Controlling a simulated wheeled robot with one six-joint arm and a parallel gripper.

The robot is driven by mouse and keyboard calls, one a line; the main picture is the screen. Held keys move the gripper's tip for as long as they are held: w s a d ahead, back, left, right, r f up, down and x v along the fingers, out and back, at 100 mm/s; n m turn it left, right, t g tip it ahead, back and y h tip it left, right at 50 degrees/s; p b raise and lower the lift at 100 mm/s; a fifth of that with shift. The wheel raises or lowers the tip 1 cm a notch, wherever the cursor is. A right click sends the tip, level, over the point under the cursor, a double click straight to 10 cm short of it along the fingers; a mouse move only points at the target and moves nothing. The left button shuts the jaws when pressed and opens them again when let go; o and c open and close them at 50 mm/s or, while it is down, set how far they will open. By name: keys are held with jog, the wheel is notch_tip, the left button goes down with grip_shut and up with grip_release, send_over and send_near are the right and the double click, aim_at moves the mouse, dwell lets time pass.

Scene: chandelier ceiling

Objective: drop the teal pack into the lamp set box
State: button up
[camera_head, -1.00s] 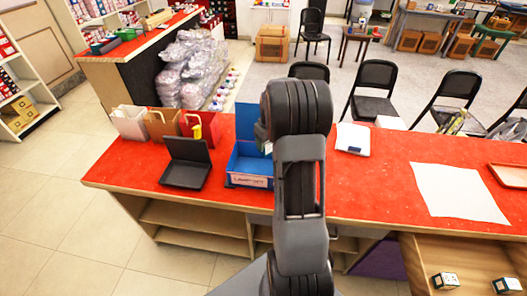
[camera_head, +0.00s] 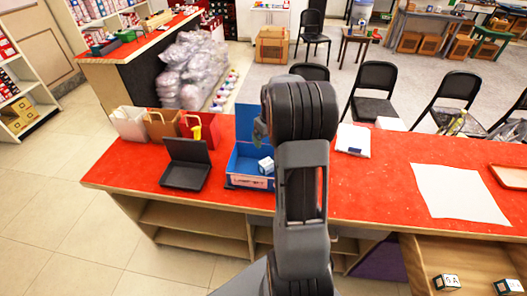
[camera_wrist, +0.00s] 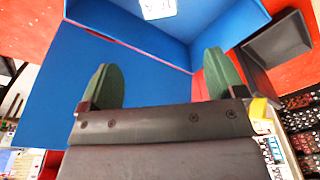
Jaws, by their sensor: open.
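The blue lamp set box (camera_head: 236,163) stands on the red counter with its lid raised at the back and a white label on its front. A small white-and-teal pack (camera_head: 266,165) lies inside it, partly hidden by my arm. In the wrist view the pack's white printed face (camera_wrist: 158,8) shows at the top edge, inside the blue walls of the box (camera_wrist: 110,25). My gripper (camera_wrist: 160,75) is open and empty, with its two green fingertips apart and clear of the pack. In the head view my arm mostly hides the gripper over the box.
A black open case (camera_head: 186,165) stands left of the box, with paper bags (camera_head: 160,124) behind it. A white sheet (camera_head: 460,193) and a tray (camera_head: 510,177) lie to the right. Small boxes (camera_head: 446,282) sit in the open drawer below. Black chairs stand behind the counter.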

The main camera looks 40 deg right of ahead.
notch_tip(320, 180, up, 11)
jog(key=s+b, duration=0.1)
jog(key=shift+s, duration=0.15)
dwell(0.7)
jog(key=s+a+f+t, duration=0.1)
jog(key=s+a, duration=0.7)
jog(key=a, duration=0.3)
jog(key=s+a+t, duration=0.2)
jog(key=s+a, duration=0.6)
jog(key=a, duration=0.4)
jog(key=shift+f, duration=0.4)
jog(key=shift+a, duration=0.1)
jog(key=shift+c, duration=0.5)
